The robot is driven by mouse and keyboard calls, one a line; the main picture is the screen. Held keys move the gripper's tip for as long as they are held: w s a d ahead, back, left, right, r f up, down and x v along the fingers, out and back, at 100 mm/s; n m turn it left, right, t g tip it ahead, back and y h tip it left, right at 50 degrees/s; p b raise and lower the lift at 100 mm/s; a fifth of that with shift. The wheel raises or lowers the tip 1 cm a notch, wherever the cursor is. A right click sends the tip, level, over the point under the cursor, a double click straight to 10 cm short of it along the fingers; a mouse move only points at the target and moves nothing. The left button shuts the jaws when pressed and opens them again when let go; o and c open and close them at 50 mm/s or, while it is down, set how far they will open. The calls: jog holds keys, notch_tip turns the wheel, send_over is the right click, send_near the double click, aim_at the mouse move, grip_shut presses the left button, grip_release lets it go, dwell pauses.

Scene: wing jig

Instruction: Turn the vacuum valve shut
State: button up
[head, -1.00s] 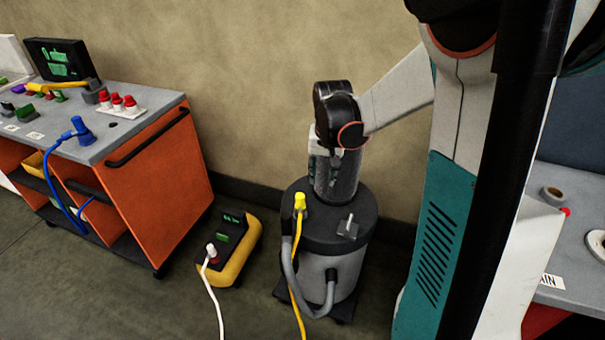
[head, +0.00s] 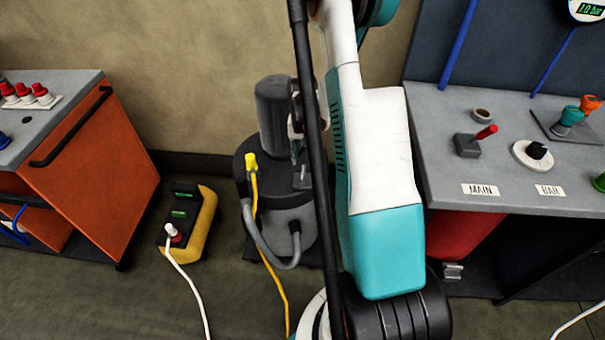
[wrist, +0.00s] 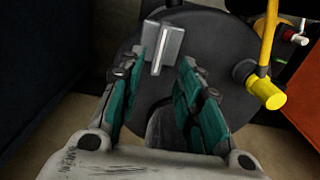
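The vacuum valve is a small grey block (wrist: 166,42) with a pale straight lever (wrist: 160,52) on the round dark top of the pump drum. In the wrist view the lever lies just beyond my fingertips, pointing towards the space between them. My gripper (wrist: 157,68) is open and empty, its fingers either side of that space. I cannot tell whether a fingertip touches the block. In the head view the valve (head: 302,177) shows at the drum's right side, beside my black column, and my gripper is mostly hidden by my own arm.
A yellow plug (head: 251,162) with a yellow cable stands on the drum (head: 238,165); an upright dark cylinder (head: 273,110) rises behind. A yellow-black box (head: 188,222) with a white cable lies left on the floor. An orange cart (head: 95,170) is further left; a grey bench (head: 455,110) stands right.

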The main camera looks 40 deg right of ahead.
aim_at(303, 173)
notch_tip(303, 173, down, 8)
jog(key=shift+f+b, duration=0.25)
jog(key=shift+b, duration=1)
grip_shut()
